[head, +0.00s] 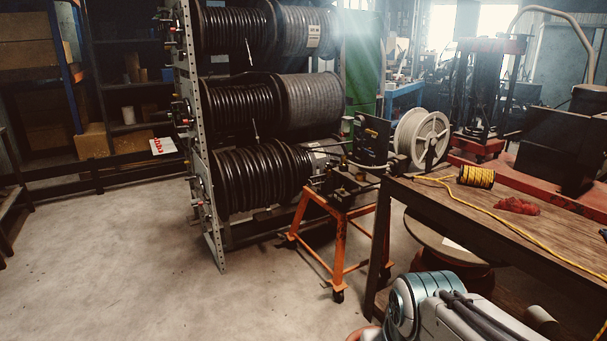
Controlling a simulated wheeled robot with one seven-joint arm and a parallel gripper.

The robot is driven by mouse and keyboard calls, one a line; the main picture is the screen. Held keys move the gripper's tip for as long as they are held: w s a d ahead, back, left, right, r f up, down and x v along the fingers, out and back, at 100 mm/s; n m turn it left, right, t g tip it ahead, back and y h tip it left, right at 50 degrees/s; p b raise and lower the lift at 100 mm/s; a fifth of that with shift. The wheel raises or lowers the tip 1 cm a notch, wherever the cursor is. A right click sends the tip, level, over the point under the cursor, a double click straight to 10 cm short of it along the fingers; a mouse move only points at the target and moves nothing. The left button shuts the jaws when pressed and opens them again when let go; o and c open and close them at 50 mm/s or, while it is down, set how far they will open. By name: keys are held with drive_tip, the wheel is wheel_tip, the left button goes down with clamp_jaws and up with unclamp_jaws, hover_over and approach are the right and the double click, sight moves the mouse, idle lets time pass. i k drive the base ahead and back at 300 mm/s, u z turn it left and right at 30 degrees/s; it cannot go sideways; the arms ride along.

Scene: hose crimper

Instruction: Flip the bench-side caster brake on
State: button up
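An orange wheeled stand (340,240) carries a dark hose crimper machine (352,185). It stands in the middle of the head view, close to the left end of the wooden bench (480,215). A small dark caster (338,296) sits under its front leg. Another caster (387,268) is at the right foot, beside the bench leg, and one more (292,238) is at the left foot. The brake levers are too small to make out. My arm shows at the bottom right, below the bench. My gripper is not in view.
A rack of black hose reels (265,175) stands behind and left of the stand. A large wooden spool (450,240) is under the bench. Yellow cord (477,176) and a red cloth (517,206) lie on the bench. The concrete floor (150,270) at left front is clear.

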sight(328, 286)
drive_tip(key=u, duration=0.1)
drive_tip(key=i, duration=0.6)
drive_tip(key=u, duration=1.05)
drive_tip(key=i, duration=2.5)
drive_tip(key=z, duration=1.2)
drive_tip(key=i, duration=0.3)
drive_tip(key=z, duration=0.35)
